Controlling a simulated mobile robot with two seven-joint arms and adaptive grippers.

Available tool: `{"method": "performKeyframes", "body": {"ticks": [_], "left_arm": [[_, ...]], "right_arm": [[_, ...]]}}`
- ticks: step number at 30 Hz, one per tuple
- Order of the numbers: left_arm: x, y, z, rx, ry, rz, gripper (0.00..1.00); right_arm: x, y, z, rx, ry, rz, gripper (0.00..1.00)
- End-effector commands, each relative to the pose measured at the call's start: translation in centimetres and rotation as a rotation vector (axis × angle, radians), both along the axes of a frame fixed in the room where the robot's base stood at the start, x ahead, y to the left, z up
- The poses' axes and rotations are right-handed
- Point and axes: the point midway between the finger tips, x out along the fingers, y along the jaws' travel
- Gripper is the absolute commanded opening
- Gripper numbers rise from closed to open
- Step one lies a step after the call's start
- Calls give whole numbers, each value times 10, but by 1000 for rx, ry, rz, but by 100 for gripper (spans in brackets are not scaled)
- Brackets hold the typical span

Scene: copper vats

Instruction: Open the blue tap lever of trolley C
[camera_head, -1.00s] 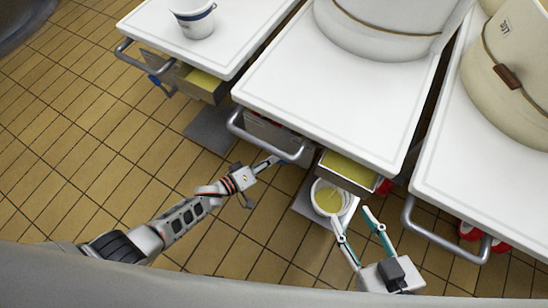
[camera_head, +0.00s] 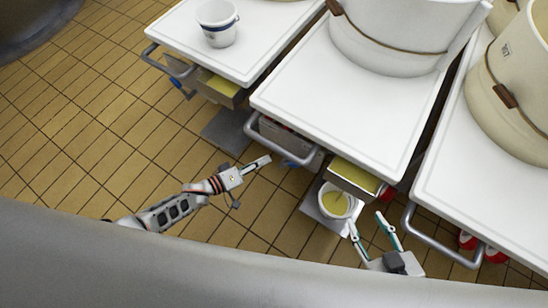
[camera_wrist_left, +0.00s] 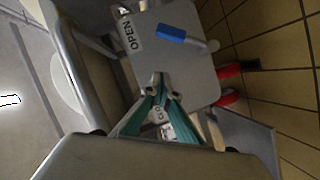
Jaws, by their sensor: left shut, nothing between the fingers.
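A blue tap lever (camera_wrist_left: 172,33) shows in the left wrist view on a grey panel (camera_wrist_left: 200,75), its grip pointing towards an OPEN label (camera_wrist_left: 130,36). A second label (camera_wrist_left: 178,122) is partly hidden by my fingers, so I cannot read it whole. My left gripper (camera_head: 268,159) is shut and empty, apart from the middle trolley (camera_head: 330,105) and its handle. Its teal fingers (camera_wrist_left: 157,88) show in the wrist view, clear of the lever in the picture. My right gripper (camera_head: 365,218) is open, beside a small bucket of yellow liquid (camera_head: 336,203).
An open yellow-filled box (camera_head: 352,177) is above the bucket. The right trolley's handle (camera_head: 440,247) is near my right gripper. Tiled floor (camera_head: 110,120) is free on the left.

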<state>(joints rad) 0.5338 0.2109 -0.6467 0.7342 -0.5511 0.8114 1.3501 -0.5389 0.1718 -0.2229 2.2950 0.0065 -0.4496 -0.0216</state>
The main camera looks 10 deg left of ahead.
Motion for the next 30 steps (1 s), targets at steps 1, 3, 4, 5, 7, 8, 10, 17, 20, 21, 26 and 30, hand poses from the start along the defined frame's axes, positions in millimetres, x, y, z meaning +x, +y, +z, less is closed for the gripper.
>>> {"method": "performKeyframes", "body": {"ticks": [1, 3, 4, 5, 7, 8, 10, 17, 20, 21, 26, 30], "left_arm": [[-4, 6, 6, 2, -5, 0, 0], [-10, 12, 7, 1, -3, 0, 0], [-13, 14, 7, 0, -2, 0, 0], [-15, 15, 7, 0, -2, 0, 0], [-18, 18, 7, 1, -1, 0, 0], [-19, 19, 7, 0, 0, 0, 0], [-20, 20, 6, 0, 2, 0, 0], [-21, 20, 5, 0, 2, 0, 0], [-21, 20, 5, 0, 2, 0, 0], [-21, 20, 5, 0, 2, 0, 0], [-21, 20, 5, 0, 2, 0, 0], [-21, 20, 5, 1, 2, 0, 0]], "right_arm": [[-1, -4, 0, -12, 3, -1, 40], [-3, -6, -2, -16, 9, -3, 40], [-4, -6, -3, -16, 11, -3, 40], [-4, -6, -3, -16, 12, -2, 40], [-5, -6, -5, -17, 16, -3, 40], [-6, -6, -6, -17, 17, -4, 40], [-6, -5, -7, -17, 18, -4, 40], [-5, -4, -5, -12, 14, -6, 40], [-4, -4, -4, -11, 11, -5, 40], [-3, -4, -4, -10, 10, -5, 40], [-3, -3, -3, -10, 8, -6, 40], [-2, -3, -2, -9, 6, -5, 40]]}}
